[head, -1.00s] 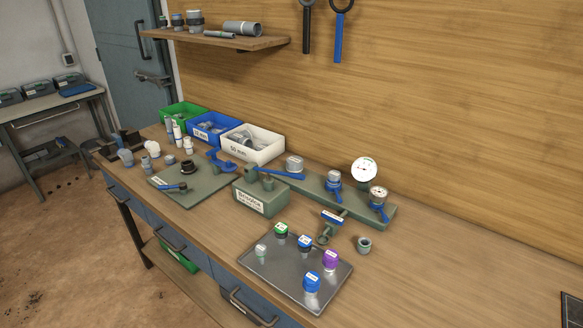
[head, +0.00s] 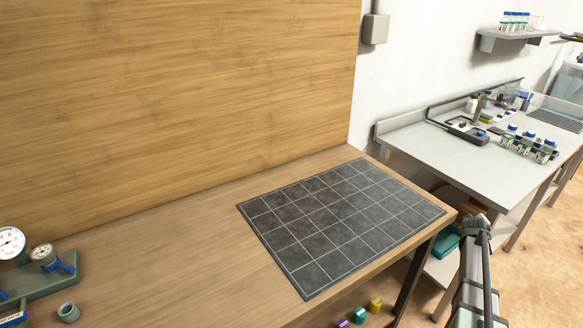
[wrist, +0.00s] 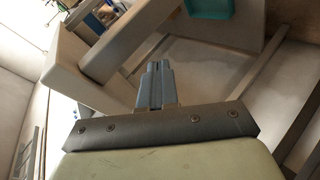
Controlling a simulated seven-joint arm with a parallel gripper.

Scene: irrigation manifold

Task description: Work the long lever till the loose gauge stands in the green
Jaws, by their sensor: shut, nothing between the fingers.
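At the left edge of the head view, a larger white dial gauge (head: 11,243) and a smaller dial gauge (head: 43,254) stand by the green manifold (head: 45,283), which is cut off by the frame. I cannot tell which gauge is the loose one, and the dials are too small to read. A blue valve handle (head: 66,268) sits below the smaller gauge. The long lever cannot be made out. My gripper (head: 478,222) is far to the right, off the bench's right end. In the wrist view its fingers (wrist: 155,68) are together and empty.
A dark gridded mat (head: 340,222) lies bare on the wooden bench (head: 190,255). A grey fitting (head: 68,312) stands near the manifold. A second bench (head: 470,155) with bottles and tools is at the right. The bench between manifold and mat is clear.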

